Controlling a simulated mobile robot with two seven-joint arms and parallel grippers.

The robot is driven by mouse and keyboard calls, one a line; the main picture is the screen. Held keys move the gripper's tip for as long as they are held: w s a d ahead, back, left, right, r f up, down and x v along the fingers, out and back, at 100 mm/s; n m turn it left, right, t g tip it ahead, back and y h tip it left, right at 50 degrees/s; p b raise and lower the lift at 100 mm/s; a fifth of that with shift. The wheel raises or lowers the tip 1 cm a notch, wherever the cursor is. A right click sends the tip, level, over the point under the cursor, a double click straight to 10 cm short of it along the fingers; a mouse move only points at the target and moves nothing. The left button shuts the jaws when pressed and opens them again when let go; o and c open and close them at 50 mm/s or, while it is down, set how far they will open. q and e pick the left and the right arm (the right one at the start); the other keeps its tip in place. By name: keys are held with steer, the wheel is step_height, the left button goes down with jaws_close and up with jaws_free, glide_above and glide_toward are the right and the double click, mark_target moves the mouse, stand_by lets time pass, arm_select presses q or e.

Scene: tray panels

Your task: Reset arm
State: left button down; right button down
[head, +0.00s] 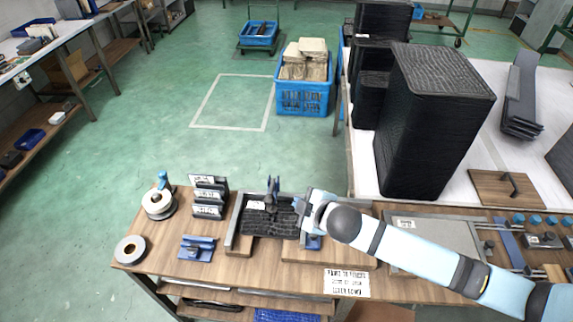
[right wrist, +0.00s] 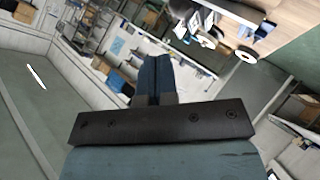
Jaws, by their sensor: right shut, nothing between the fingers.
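My right arm comes in from the right over the wooden workbench (head: 180,255), with its wrist above the bench's middle. In the right wrist view the two blue fingers of my right gripper (right wrist: 152,75) lie together, shut and empty. A black textured tray panel (head: 262,224) lies in a fixture with wooden side blocks, just left of my right wrist in the head view. My left arm and gripper are not in view.
Tape rolls (head: 158,205), a rack of labelled dark plates (head: 209,197) and a blue holder (head: 197,248) stand left on the bench. Tall stacks of black panels (head: 435,120) rise from the white table at right. A blue crate (head: 303,98) stands on the green floor behind.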

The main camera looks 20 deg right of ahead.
steer(key=s+d+f+m, duration=0.1)
steer(key=s+f+m, duration=0.4)
steer(key=s, duration=0.5)
steer(key=s+d+f+m, duration=0.1)
steer(key=s+f+m, duration=0.4)
steer(key=s+f, duration=0.3)
steer(key=shift+s+m, duration=0.4)
steer(key=shift+s, duration=0.65)
stand_by(0.5)
